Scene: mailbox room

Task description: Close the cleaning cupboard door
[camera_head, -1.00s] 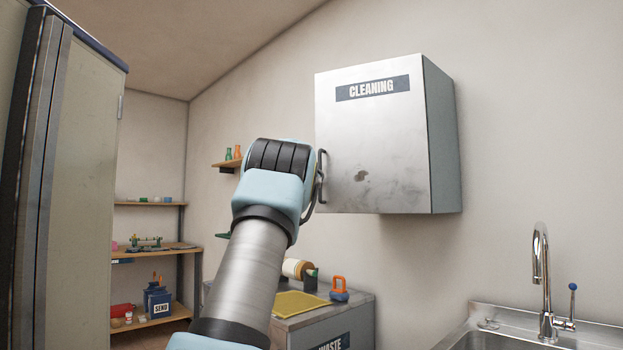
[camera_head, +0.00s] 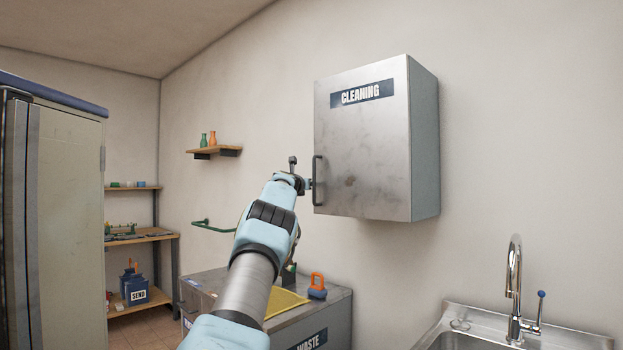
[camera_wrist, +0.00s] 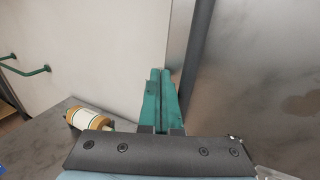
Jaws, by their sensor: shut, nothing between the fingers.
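The cleaning cupboard (camera_head: 424,145) is a grey metal box on the wall with a "CLEANING" label. Its door (camera_head: 365,150) lies flat across the front and looks shut, though a small gap cannot be ruled out. A dark bar handle (camera_head: 317,180) stands upright at the door's left edge. My gripper (camera_head: 308,184) is beside the handle, at its left, mostly hidden behind my wrist. In the wrist view, the green fingers of my gripper (camera_wrist: 160,98) are together and empty, close to the dark handle (camera_wrist: 190,75) and the grey door (camera_wrist: 250,75). Contact cannot be told.
A sink with a tap (camera_head: 514,290) is at the lower right. A waste cabinet (camera_head: 335,318) with a yellow cloth and an orange-handled item stands below. A small wall shelf (camera_head: 226,149) and a green rail (camera_head: 212,227) are at the left. A tall cabinet (camera_head: 70,210) fills the left edge.

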